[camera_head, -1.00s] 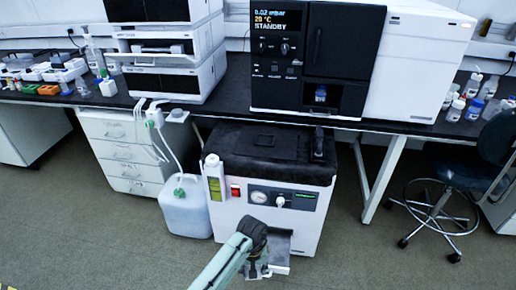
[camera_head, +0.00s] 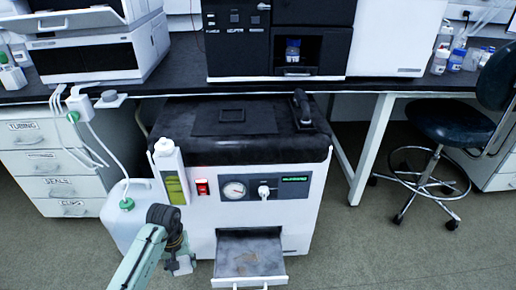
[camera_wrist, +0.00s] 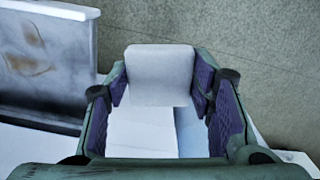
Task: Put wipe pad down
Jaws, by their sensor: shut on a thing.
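The wipe pad (camera_wrist: 160,75) is a white, rounded square block in the wrist view. My gripper (camera_wrist: 158,92) is shut on it, with purple-lined fingers on its left and right sides. In the head view the pad (camera_head: 183,266) shows small and pale under my gripper (camera_head: 176,258), left of the pulled-out tray and in front of the white pump cabinet. My gripper hides part of the pad there.
The open metal tray (camera_head: 238,263) has brownish stains; it also shows in the wrist view (camera_wrist: 45,65). A jug (camera_head: 124,222) with tubing stands left. The cabinet (camera_head: 310,215) has a black top.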

